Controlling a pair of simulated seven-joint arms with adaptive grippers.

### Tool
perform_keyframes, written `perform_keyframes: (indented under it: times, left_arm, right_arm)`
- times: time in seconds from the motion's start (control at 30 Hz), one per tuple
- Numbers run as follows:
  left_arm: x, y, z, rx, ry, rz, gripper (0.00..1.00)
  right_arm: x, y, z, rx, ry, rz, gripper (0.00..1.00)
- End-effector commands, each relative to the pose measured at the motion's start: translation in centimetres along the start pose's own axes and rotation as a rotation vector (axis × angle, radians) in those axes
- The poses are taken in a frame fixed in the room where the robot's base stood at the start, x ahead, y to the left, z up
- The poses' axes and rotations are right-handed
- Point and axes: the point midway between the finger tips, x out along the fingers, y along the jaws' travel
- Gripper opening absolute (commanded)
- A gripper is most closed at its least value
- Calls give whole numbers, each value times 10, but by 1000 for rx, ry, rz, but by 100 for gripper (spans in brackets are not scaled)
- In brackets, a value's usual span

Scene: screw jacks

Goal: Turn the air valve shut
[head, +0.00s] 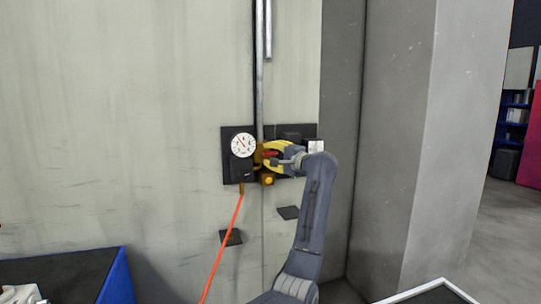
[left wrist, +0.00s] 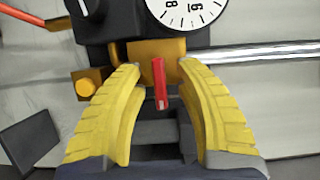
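The air valve has a brass body (head: 266,179) on a dark wall panel, and it also shows in the left wrist view (left wrist: 148,49). Its red lever handle (left wrist: 160,84) points toward my gripper in the left wrist view; a bit of red (head: 270,154) shows in the head view. My left gripper (left wrist: 156,72) has yellow fingers, one on each side of the red handle, with a gap on both sides. It is open and no contact shows. In the head view the left gripper (head: 266,153) partly hides the valve. My right gripper is not in view.
A round white gauge (head: 243,145) sits left of the valve. An orange-red hose (head: 222,246) hangs below it. A metal pipe (head: 260,80) runs up the wall. A blue-edged bin (head: 118,272) stands lower left, and a grey pillar (head: 410,130) is at the right.

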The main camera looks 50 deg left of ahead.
Motion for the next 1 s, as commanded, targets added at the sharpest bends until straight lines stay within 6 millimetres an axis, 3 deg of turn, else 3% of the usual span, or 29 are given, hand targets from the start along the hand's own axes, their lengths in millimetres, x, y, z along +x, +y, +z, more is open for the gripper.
perform_keyframes:
  times: [0.3, 0.6, 1.0]
  left_arm:
    - [1, 0, 0, 0, -1, 0, 33]
    - [0, 0, 0, 0, 0, 0, 0]
    - [0, 0, 0, 27, -1, -11, 0]
  right_arm:
    - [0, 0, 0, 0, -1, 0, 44]
    - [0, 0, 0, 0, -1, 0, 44]
    - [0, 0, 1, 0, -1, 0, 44]
